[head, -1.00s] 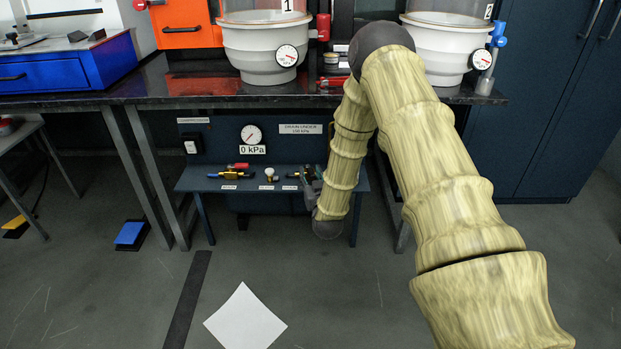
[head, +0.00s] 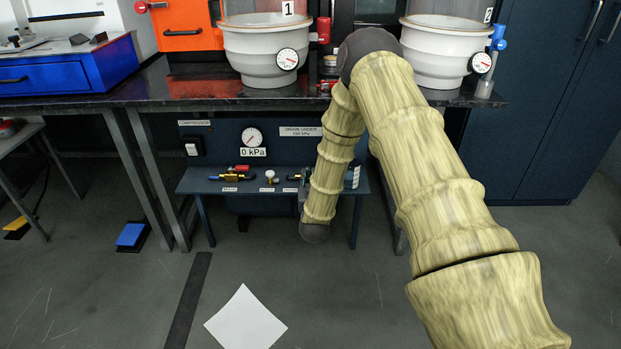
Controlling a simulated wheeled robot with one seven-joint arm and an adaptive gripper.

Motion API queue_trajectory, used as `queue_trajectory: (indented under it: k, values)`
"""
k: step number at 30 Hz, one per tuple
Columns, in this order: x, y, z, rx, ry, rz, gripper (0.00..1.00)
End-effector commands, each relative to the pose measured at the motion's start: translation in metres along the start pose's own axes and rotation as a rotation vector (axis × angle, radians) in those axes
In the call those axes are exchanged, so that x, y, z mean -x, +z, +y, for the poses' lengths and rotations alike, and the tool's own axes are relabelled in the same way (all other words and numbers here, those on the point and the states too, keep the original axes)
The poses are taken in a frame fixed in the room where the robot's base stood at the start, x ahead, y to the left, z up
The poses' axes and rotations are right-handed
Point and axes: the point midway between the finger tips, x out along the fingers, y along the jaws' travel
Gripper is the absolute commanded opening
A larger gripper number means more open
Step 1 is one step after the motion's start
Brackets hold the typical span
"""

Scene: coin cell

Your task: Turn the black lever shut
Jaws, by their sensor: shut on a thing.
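A low blue shelf (head: 212,186) under the bench carries a row of small brass valves. The valve with the red lever (head: 242,168) is at its left. The black lever's valve (head: 293,177) is at the right of the row, and its lever is mostly hidden by my forearm. My gripper (head: 304,186) is at that valve; only a dark sliver of it shows beside my forearm. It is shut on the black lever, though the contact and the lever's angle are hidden.
A round gauge (head: 251,136) above the shelf reads 0 kPa. A small white gauge or knob (head: 270,175) stands between the valves. A white and blue object (head: 353,175) stands at the shelf's right end. The bench (head: 190,92) overhangs the shelf.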

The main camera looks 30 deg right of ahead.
Motion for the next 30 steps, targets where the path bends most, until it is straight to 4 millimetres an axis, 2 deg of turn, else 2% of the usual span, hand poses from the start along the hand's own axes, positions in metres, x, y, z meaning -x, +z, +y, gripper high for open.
queue_trajectory:
  k: [6, 18, 19, 22, 30]
  values:
    - [-0.0010, -0.0023, -0.0058, 0.000, 0.078, 0.003, 0.00]
    - [-0.0007, -0.0018, -0.0063, -0.001, 0.093, 0.003, 0.00]
    - [-0.0007, -0.0018, -0.0064, -0.001, 0.092, 0.003, 0.23]
    - [-0.0006, -0.0015, -0.0059, 0.000, 0.093, 0.002, 0.39]
    - [0.0000, -0.0007, -0.0043, 0.000, 0.094, 0.001, 0.39]
